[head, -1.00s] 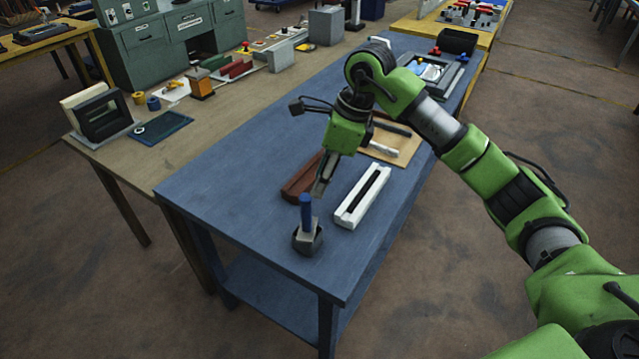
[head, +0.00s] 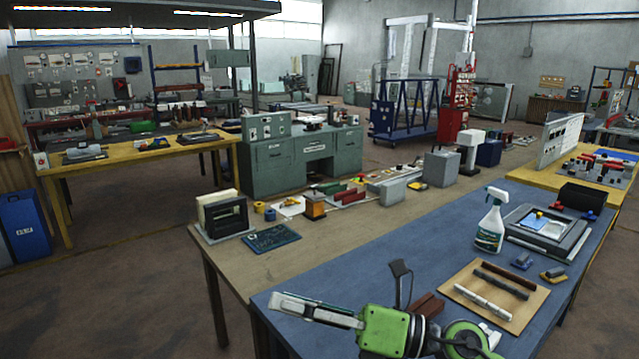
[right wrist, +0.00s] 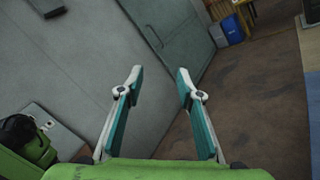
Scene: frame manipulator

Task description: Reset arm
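My right gripper (head: 275,305) is at the bottom of the head view, pointing left over the near end of the blue table (head: 345,285). In the right wrist view its two teal-lined fingers (right wrist: 159,77) stand apart with nothing between them. Behind the fingers that view shows a grey wall and brown floor. My left gripper is in neither view. A reddish-brown block (head: 428,305) lies on the blue table just beyond my right wrist, partly hidden by it.
A wooden board with rods (head: 455,288), a spray bottle (head: 490,225) and a grey framed tray (head: 547,233) are on the blue table. A tan table (head: 345,218) adjoins it, with a black frame stand (head: 228,220) and a dark blue mat (head: 271,238).

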